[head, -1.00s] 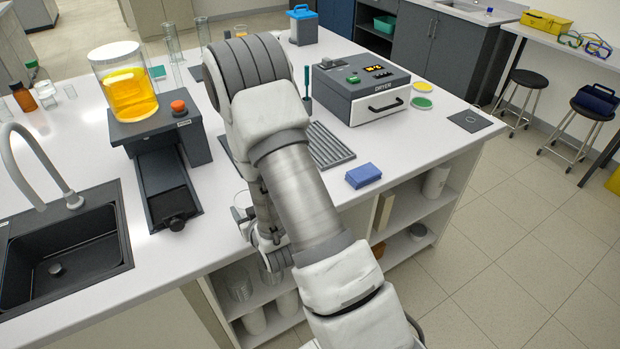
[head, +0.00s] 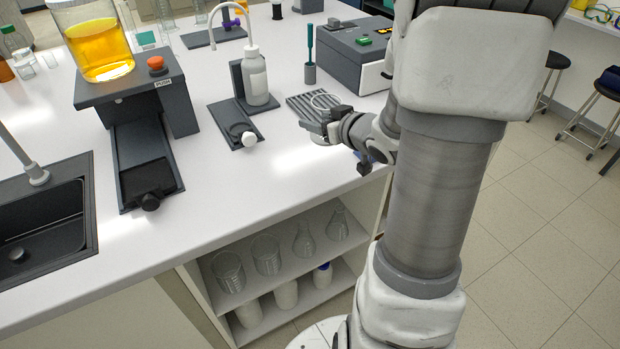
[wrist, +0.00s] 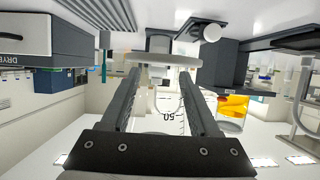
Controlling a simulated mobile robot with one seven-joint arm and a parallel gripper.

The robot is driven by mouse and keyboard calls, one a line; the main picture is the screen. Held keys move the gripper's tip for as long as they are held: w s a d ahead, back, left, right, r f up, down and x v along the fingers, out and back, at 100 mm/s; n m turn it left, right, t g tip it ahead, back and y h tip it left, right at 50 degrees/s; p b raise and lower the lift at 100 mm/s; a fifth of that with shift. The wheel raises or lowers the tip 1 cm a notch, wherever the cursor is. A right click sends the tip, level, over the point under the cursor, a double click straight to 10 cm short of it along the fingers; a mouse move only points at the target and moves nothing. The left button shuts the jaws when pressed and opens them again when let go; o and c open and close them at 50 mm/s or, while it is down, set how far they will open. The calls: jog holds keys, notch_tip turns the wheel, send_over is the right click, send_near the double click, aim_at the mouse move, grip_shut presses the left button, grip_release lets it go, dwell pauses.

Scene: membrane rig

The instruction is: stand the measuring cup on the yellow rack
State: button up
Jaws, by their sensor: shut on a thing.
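The measuring cup (wrist: 168,118) is clear, with dark graduation marks, and shows between the fingers in the wrist view. That view is upside down, so the cup appears roughly upright. A pale disc (wrist: 150,60) crosses the fingertips, and I cannot tell surely whether it is the cup's foot. The gripper's two fingers also show in the wrist view (wrist: 162,75). I cannot make out a yellow rack in the current views.
A wash bottle (head: 254,80) stands on a dark holder left of my gripper. The dryer (head: 345,50) stands behind it. A dispenser with a yellow-filled vessel (head: 100,45) and a sink (head: 40,215) are further left. Glassware (head: 265,255) fills shelves below.

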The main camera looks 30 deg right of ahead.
jog(key=s+d+b, duration=0.2)
jog(key=s+d, duration=0.3)
jog(key=b, duration=0.5)
send_over(305, 158)
jog(key=shift+h, duration=0.3)
notch_tip(305, 158, down, 7)
jog(key=shift+w+f, duration=0.1)
jog(key=shift+f, duration=0.05)
jog(key=shift+f+b, duration=0.85)
jog(key=shift+f, duration=1.05)
jog(key=shift+f, duration=0.2)
jog(key=o, duration=1.4)
jog(key=shift+r, duration=0.1)
